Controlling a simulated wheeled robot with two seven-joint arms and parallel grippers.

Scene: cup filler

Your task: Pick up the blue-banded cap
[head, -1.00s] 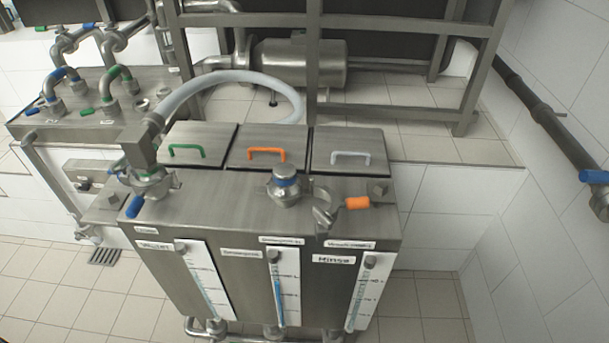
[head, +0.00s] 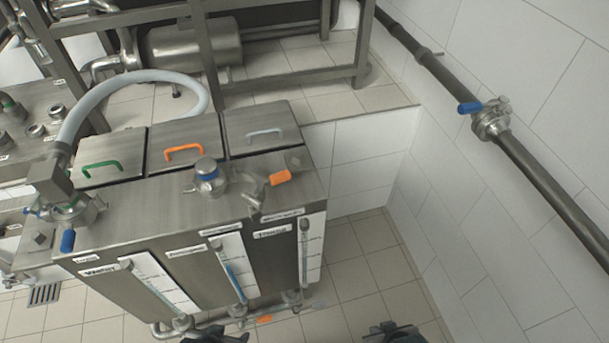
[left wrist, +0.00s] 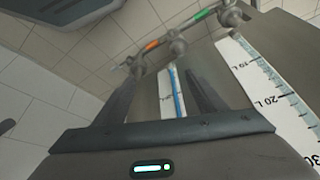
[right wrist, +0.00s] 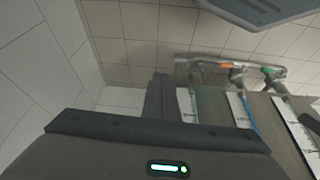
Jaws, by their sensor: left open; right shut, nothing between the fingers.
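The blue-banded cap (head: 206,170) is a steel cap with a blue ring. It sits upright on a fitting on top of the steel tank cabinet (head: 150,208). My left gripper (head: 214,333) shows at the bottom edge of the head view, in front of the cabinet and well short of the cap. In the left wrist view my left gripper (left wrist: 163,95) has its fingers apart with nothing held. My right gripper (head: 393,331) is at the bottom edge, right of the cabinet. In the right wrist view my right gripper (right wrist: 158,92) is shut and empty. Neither wrist view shows the cap.
An orange-handled valve (head: 280,177) is right of the cap. A hose fitting with a blue handle (head: 67,240) is at the cabinet's left. Lids with green, orange and grey handles lie behind. Level gauges (head: 232,275) line the front. Tiled floor (head: 365,262) is free to the right.

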